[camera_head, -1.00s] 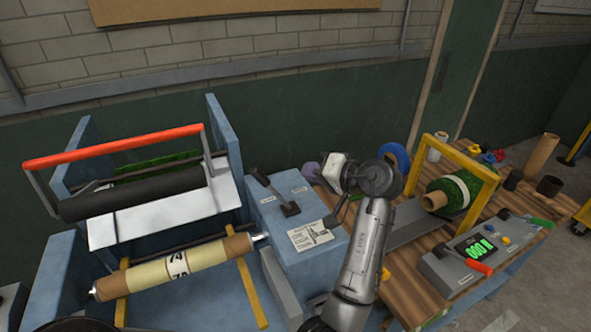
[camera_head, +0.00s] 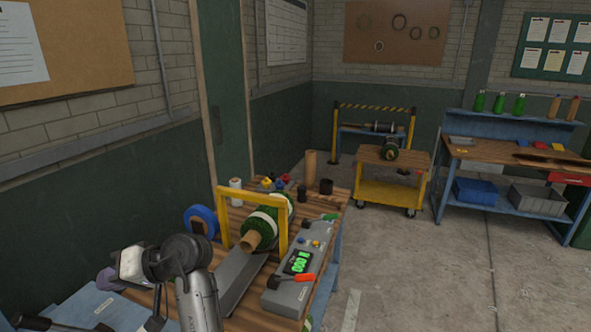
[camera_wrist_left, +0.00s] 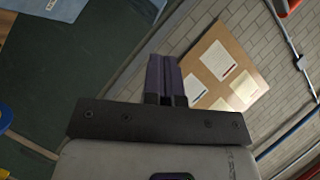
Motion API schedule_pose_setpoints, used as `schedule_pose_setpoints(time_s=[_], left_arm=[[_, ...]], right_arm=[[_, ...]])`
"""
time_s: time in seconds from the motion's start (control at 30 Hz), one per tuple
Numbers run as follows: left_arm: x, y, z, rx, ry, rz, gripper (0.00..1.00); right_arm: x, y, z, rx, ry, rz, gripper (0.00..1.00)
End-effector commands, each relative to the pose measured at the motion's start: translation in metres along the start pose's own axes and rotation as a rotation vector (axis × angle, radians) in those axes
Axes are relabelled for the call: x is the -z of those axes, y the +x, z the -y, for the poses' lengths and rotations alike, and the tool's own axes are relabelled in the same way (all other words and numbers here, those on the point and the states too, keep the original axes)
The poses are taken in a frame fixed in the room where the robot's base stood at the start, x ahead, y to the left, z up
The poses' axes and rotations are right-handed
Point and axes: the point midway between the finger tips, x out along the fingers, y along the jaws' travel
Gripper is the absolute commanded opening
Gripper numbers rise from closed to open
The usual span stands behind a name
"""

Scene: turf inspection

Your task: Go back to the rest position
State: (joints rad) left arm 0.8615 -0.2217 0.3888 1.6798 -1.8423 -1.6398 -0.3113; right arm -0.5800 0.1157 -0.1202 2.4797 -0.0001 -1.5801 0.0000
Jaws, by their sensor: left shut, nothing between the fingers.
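My left gripper (camera_head: 107,279) is at the lower left of the head view, at the end of my bent grey arm. Its purple fingers point left, above the blue machine part (camera_head: 85,310). In the left wrist view its fingers (camera_wrist_left: 163,62) are together, with nothing between them. My right gripper is not in view.
Right of my arm, a wooden bench (camera_head: 235,215) bears a turf roll (camera_head: 268,222) under a yellow frame (camera_head: 222,215), a blue ring (camera_head: 201,221) and a control box (camera_head: 300,270). A yellow cart (camera_head: 390,190) and a blue workbench (camera_head: 490,205) stand farther off. Open floor (camera_head: 420,270) lies at right.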

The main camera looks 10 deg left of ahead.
Motion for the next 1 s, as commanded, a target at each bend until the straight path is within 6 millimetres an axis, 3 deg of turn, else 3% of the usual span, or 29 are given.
schedule_pose_setpoints(time_s=[0.17,0.33,0.43,0.53,0.63,0.77,0.9,1.0], left_arm=[[0.005,0.0,-0.013,-0.078,-0.085,-0.031,0.0],[0.019,-0.009,-0.035,-0.39,-0.222,-0.114,0.0],[0.03,-0.03,-0.035,-0.611,-0.328,-0.201,0.0],[0.043,-0.058,-0.023,-0.823,-0.429,-0.315,0.0],[0.043,-0.085,-0.016,-1.013,-0.482,-0.444,0.0],[0.012,-0.116,-0.027,-1.234,-0.441,-0.61,0.0],[-0.054,-0.136,-0.059,-1.413,-0.271,-0.73,0.0],[-0.106,-0.138,-0.083,-1.489,-0.134,-0.758,0.0]], right_arm=[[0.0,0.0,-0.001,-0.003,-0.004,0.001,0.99],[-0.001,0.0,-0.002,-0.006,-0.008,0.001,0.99],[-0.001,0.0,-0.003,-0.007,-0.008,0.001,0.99],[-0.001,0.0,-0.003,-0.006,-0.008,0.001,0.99],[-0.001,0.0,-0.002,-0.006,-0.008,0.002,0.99],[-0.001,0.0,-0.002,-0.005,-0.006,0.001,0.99],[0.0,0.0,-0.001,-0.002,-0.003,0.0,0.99],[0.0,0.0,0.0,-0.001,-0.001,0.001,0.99]])
